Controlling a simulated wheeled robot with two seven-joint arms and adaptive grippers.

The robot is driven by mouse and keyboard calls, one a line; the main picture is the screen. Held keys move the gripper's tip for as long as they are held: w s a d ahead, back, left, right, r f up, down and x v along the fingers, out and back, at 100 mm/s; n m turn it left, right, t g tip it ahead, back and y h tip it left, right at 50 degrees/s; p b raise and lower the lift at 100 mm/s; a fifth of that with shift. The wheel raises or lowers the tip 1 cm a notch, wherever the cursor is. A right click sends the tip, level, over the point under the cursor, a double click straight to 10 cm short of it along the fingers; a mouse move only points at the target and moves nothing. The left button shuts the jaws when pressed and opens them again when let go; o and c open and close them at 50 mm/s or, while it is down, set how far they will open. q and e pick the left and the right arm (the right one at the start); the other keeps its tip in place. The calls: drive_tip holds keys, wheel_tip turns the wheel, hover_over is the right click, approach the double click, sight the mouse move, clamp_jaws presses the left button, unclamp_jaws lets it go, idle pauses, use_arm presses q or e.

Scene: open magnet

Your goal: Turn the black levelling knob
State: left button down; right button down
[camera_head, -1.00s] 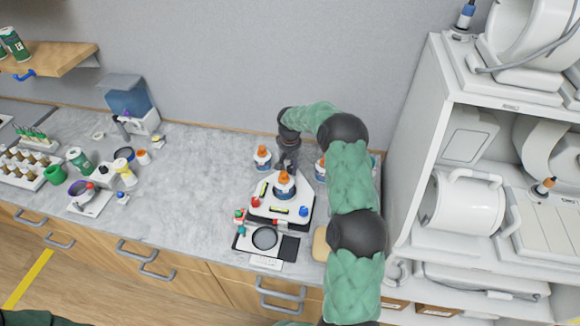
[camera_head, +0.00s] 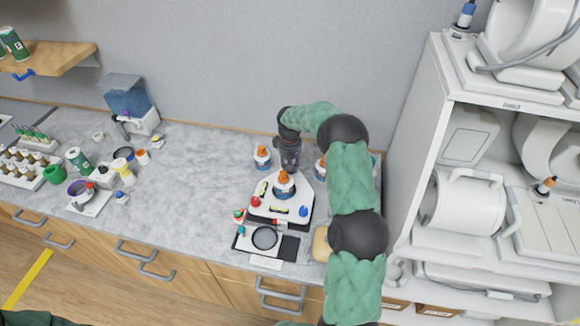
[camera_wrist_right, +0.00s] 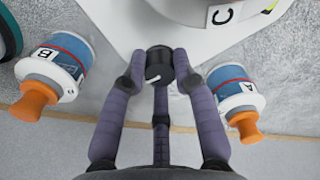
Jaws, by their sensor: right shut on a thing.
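The black levelling knob (camera_wrist_right: 159,64) sits at the edge of the white instrument (camera_wrist_right: 190,22) in the right wrist view. My right gripper (camera_wrist_right: 157,78) has its purple-grey fingers closed around the knob, with a small white mark visible on it. In the head view, the white instrument (camera_head: 268,208) stands on the bench with an orange-topped bottle, a red knob, a blue knob and yellow level vials on top. My right gripper (camera_head: 290,158) is behind it, and the black knob is hidden there. My left gripper is out of view.
Orange-capped bottles marked B (camera_wrist_right: 62,68) and A (camera_wrist_right: 236,95) stand on either side of my right gripper. A black-and-white tray (camera_head: 288,246) lies in front of the instrument. A white shelf unit (camera_head: 425,130) rises at right.

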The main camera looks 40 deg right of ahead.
drive_tip(key=shift+n, duration=1)
drive_tip(key=c, duration=1)
unclamp_jaws()
wheel_tip(320, 180, up, 12)
drive_tip(key=shift+a+f, duration=0.1)
